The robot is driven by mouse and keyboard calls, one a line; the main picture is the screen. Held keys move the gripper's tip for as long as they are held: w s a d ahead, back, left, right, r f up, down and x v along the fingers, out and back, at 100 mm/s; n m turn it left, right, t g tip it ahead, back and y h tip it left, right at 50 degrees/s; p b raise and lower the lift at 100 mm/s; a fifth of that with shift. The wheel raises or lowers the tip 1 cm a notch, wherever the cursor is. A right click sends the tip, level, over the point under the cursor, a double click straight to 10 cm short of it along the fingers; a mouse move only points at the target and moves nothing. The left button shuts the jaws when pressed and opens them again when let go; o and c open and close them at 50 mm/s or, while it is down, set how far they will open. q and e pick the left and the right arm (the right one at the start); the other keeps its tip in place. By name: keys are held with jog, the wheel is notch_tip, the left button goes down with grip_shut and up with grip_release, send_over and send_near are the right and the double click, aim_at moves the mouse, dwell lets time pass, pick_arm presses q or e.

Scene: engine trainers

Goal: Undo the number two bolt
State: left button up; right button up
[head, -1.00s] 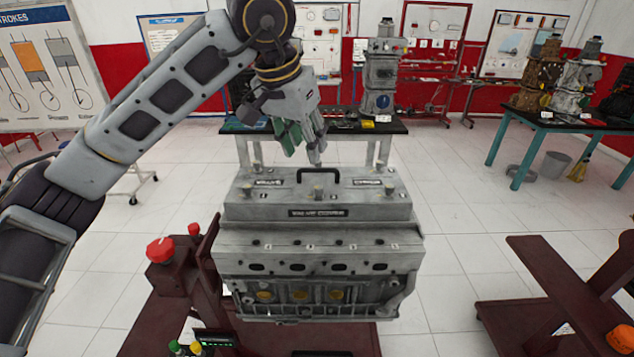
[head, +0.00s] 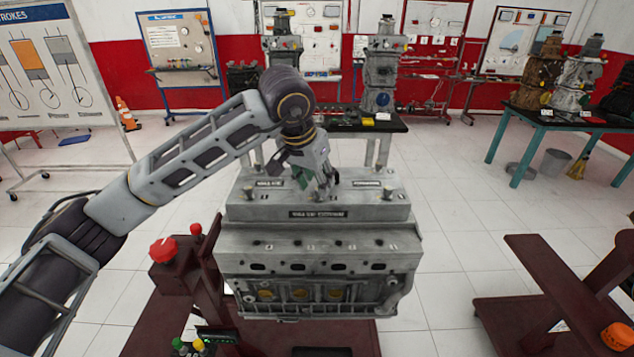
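A grey engine block (head: 315,250) stands in front of me with a grey top cover (head: 290,213) on it. One bolt (head: 248,192) shows at the left of the cover and another bolt (head: 388,191) at the right. My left gripper (head: 325,190) points down at the middle of the cover, where it hides the middle bolt and most of the black handle. Its fingertips are at or just above the cover, too small to tell whether they are apart or closed on the bolt. My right gripper is out of view.
The engine sits on a dark red stand with a red knob (head: 163,250) at its left. A black-topped table (head: 392,125) with equipment is behind it. A dark red stand (head: 545,290) is at the right. Pale tiled floor is open between them.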

pick_arm(q)
jog(key=shift+x, duration=1)
grip_shut()
